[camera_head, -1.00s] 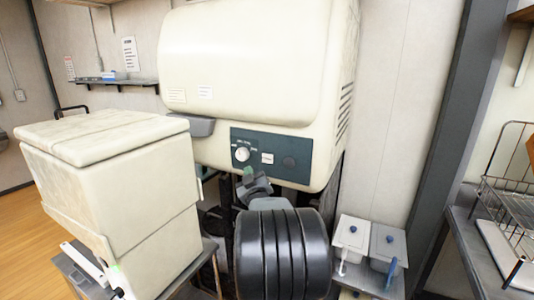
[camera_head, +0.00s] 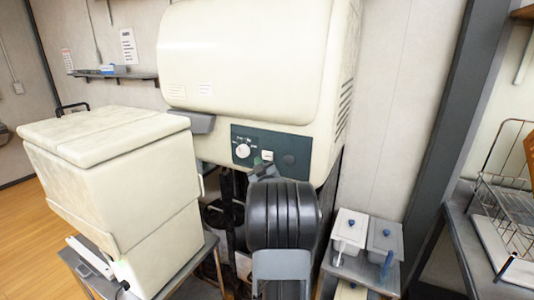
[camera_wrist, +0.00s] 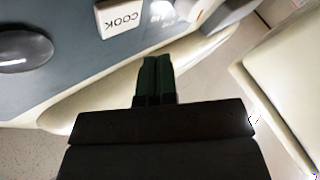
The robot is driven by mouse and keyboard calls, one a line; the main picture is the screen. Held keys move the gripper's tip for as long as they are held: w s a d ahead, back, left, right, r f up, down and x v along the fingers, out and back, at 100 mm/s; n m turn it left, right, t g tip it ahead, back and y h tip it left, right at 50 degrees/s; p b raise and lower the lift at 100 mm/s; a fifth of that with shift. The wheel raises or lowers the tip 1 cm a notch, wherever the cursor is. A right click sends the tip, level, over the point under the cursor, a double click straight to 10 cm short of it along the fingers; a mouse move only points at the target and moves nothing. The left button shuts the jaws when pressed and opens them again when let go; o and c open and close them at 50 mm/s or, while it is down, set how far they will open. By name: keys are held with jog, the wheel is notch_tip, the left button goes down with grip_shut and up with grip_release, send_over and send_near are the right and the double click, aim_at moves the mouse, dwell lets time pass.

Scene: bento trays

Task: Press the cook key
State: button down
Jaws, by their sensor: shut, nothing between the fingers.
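The cook key (camera_head: 267,156) is a small white square on the dark panel of the big cream machine. In the wrist view it is a white key (camera_wrist: 120,18) lettered COOK at the top edge, partly cut off. My gripper (camera_head: 263,163) is just below the key in the head view, its tips partly hidden by my arm. In the wrist view my gripper (camera_wrist: 157,62) is shut and empty, its green fingertips together below and right of the key. I cannot tell whether they touch the panel; the key itself looks untouched.
A white dial (camera_head: 243,151) is left of the key and a dark round button (camera_head: 289,160) right of it. A cream lidded box (camera_head: 120,160) stands at left. Lidded containers (camera_head: 350,228) and a wire rack (camera_head: 505,185) are at right.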

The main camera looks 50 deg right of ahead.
aim_at(262, 152)
jog(key=shift+w+d+b, duration=0.2)
jog(key=shift+d, duration=0.45)
jog(key=shift+w+d+b, duration=0.15)
jog(key=shift+d+b, duration=0.05)
jog(key=shift+d, duration=0.4)
jog(key=shift+d+f+b, duration=0.1)
jog(key=shift+d+b, duration=0.1)
jog(key=shift+b, duration=0.1)
dwell(1.1)
jog(key=shift+w+d, duration=0.1)
jog(key=shift+d, duration=0.15)
jog(key=shift+w+d+b, duration=0.1)
jog(key=shift+d+b, duration=0.3)
jog(key=shift+b, duration=0.05)
dwell(0.7)
jog(key=shift+a, duration=0.1)
jog(key=shift+s+a+b, duration=0.2)
jog(key=shift+a+b, duration=0.55)
jog(key=shift+b, duration=0.05)
jog(key=shift+a, duration=0.1)
jog(key=shift+s+a+b, duration=0.2)
jog(key=shift+a+b, duration=0.4)
jog(key=shift+a, duration=0.15)
jog(key=shift+s+a+b, duration=0.2)
jog(key=shift+a+b, duration=0.4)
jog(key=shift+a, duration=0.2)
jog(key=shift+s+a+b, duration=0.2)
jog(key=shift+a+b, duration=0.4)
jog(key=shift+a, duration=0.15)
